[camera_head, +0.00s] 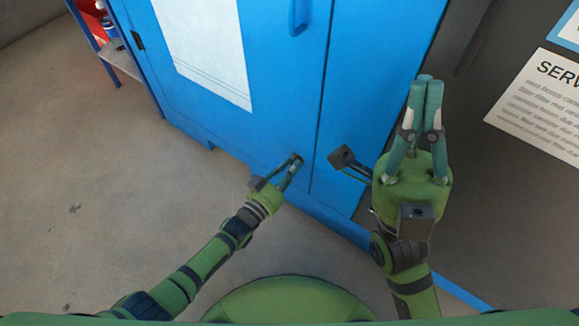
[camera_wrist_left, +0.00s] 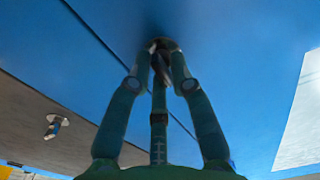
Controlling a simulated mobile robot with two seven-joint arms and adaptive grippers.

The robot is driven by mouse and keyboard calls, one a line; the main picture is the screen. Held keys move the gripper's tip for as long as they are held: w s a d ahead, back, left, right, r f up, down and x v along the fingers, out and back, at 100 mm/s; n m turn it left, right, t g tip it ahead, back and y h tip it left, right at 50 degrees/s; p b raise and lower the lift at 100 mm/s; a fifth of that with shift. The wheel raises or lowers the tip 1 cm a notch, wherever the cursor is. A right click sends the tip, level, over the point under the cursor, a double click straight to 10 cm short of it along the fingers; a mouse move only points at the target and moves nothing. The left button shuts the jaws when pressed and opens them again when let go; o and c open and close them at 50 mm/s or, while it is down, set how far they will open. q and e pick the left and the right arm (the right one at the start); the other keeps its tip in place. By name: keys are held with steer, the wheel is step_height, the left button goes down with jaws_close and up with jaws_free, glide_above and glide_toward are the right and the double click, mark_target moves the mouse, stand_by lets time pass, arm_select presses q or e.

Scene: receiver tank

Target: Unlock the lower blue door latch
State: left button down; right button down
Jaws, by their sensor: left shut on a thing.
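The blue door (camera_head: 275,90) fills the upper middle of the head view, and its surface also shows in the left wrist view (camera_wrist_left: 240,60). My left gripper (camera_head: 295,160) is at the door's lower right corner, close to the seam. In the left wrist view its fingertips (camera_wrist_left: 161,46) close around a small dark piece at the door face, the lower latch (camera_wrist_left: 160,62). The fingers hide most of the latch, so its angle cannot be told. My right gripper (camera_head: 427,80) is raised right of the cabinet, with its fingers together and nothing visible between them.
A blue handle (camera_head: 299,16) sits higher on the door. A white sheet (camera_head: 206,45) is on the door. A shelf with red and blue items (camera_head: 105,30) stands at left. A service sign (camera_head: 540,100) is at right. The floor (camera_head: 70,170) at left is clear.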

arm_select(q)
steer(key=shift+s+d+f+n, duration=0.15)
steer(key=shift+s+n, duration=0.05)
steer(key=shift+n, duration=0.1)
stand_by(0.4)
steer(key=c, duration=1.2)
jaws_free()
steer(key=v, duration=1.2)
